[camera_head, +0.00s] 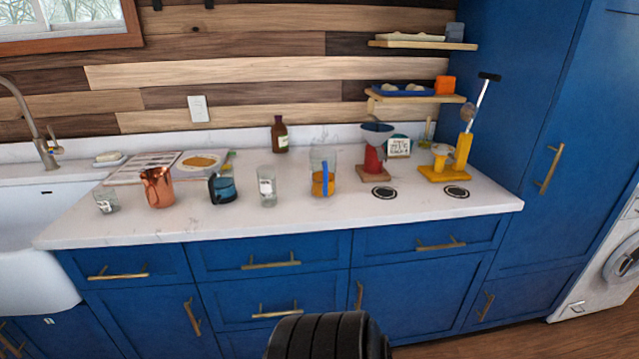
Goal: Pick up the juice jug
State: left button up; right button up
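The juice jug (331,165) is a clear jug with orange juice in its lower part and a blue upright handle toward me. It stands upright near the middle of the white counter, between a clear glass and a red grinder-like item. No gripper is near it or touching it. A black ribbed part of my own body shows at the bottom edge, well below the counter. Neither my left nor my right gripper can be made out.
On the white counter (440,202), a clear glass (267,187), dark blue mug (223,189) and copper pitcher (158,188) stand left of the jug. The red grinder-like item (373,160) and yellow stand (462,155) are right. Bare counter lies in front of the jug.

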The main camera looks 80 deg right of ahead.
aim_at(322, 160)
jog(key=z, duration=2.25)
